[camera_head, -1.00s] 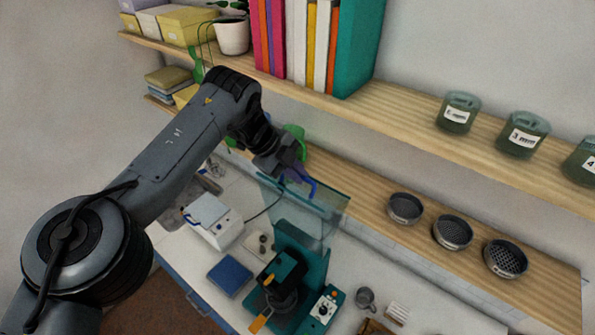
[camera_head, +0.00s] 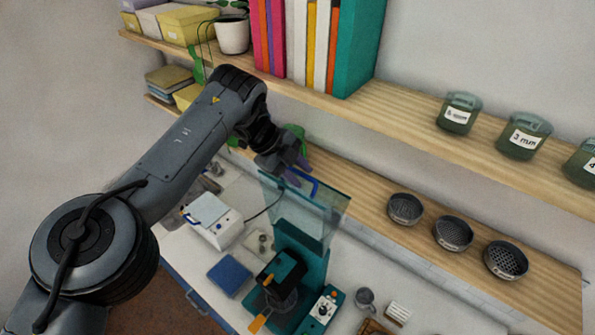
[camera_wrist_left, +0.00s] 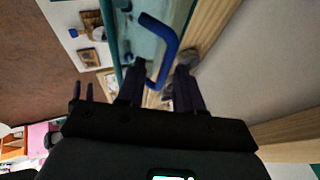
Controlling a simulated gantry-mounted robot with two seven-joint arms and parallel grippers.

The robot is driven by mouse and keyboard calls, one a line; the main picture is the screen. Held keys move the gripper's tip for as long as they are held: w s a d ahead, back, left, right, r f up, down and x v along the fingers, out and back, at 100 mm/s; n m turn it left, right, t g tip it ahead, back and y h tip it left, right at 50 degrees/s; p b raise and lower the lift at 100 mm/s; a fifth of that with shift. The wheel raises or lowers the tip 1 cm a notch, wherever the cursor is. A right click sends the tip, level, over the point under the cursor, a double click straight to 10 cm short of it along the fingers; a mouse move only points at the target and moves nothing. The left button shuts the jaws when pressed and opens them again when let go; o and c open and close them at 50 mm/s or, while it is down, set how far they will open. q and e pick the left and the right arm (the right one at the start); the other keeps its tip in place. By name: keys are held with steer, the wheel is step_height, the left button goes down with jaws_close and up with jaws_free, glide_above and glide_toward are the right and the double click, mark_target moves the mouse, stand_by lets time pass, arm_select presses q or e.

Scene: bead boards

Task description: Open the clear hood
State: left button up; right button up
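The clear hood (camera_head: 312,212) is a see-through panel standing raised and steep above the teal machine (camera_head: 308,272) in the head view. Its blue handle (camera_head: 312,183) is at the top edge. My left gripper (camera_head: 298,174) is at the handle, coming from the upper left. In the left wrist view, the blue handle (camera_wrist_left: 165,50) reaches between the two fingers, which stand apart with gaps beside it. The left gripper (camera_wrist_left: 160,75) looks open there. The clear panel (camera_wrist_left: 140,40) lies beyond the fingers. My right gripper is out of view.
A wooden shelf (camera_head: 360,185) with several dark sieves runs behind the hood, close to the left gripper. An upper shelf (camera_head: 400,108) carries books and green jars. A white device (camera_head: 212,225) and a blue box (camera_head: 230,275) stand left of the machine.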

arm_select(q)
steer(key=shift+a, duration=0.1)
steer(key=v, duration=1)
steer(key=shift+r, duration=0.35)
steer(key=shift+a, duration=0.2)
